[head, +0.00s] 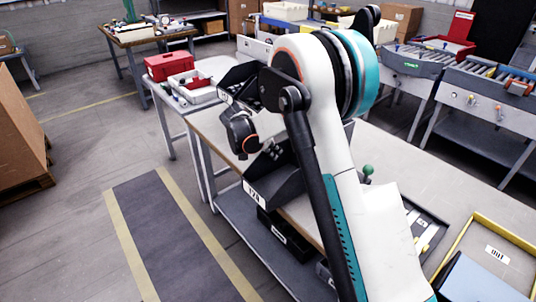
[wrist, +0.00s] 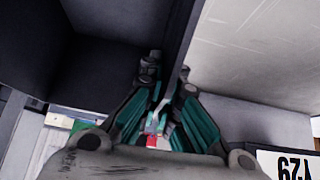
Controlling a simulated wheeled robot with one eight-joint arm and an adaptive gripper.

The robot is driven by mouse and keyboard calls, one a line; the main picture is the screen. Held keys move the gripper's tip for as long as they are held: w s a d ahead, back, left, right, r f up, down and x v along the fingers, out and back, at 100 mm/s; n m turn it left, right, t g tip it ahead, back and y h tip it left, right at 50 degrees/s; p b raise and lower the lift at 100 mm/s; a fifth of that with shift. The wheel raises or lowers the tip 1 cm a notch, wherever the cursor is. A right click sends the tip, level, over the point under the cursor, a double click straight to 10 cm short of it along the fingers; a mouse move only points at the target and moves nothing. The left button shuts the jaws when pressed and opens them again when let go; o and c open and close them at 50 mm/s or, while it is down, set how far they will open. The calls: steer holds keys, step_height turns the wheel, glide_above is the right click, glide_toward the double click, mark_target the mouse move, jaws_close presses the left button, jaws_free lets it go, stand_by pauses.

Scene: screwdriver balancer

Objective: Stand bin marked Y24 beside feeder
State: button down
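A black open bin (head: 277,184) is at the near left edge of the long workbench, with a white label on its front that starts with Y2; the last character is unclear. My gripper (wrist: 167,72) has its fingertips close on both sides of a thin dark bin wall (wrist: 184,30) and looks shut on it. A white label (wrist: 288,165) shows at the lower right of the wrist view. In the head view my arm hides much of the bench and the gripper's fingertips. I cannot make out the feeder for certain.
Another black bin (head: 279,228) with a label is on the shelf below. More dark bins (head: 240,82) stand at the bench's far end. A red toolbox (head: 169,66) is on the side table. A yellow-edged tray (head: 503,247) lies at right.

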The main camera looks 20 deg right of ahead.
steer(key=shift+w+d+f+b, duration=0.1)
steer(key=shift+w+d+f, duration=0.45)
steer(key=shift+d, duration=1.25)
steer(key=shift+w+d+f+b, duration=0.15)
steer(key=shift+w+d, duration=0.7)
steer(key=shift+d, duration=0.95)
steer(key=shift+w+d+f+b, duration=0.1)
steer(key=shift+w+d+f, duration=0.45)
steer(key=shift+d, duration=1.25)
steer(key=shift+w, duration=0.1)
steer(key=c, duration=1.7)
jaws_free()
steer(key=v, duration=1.2)
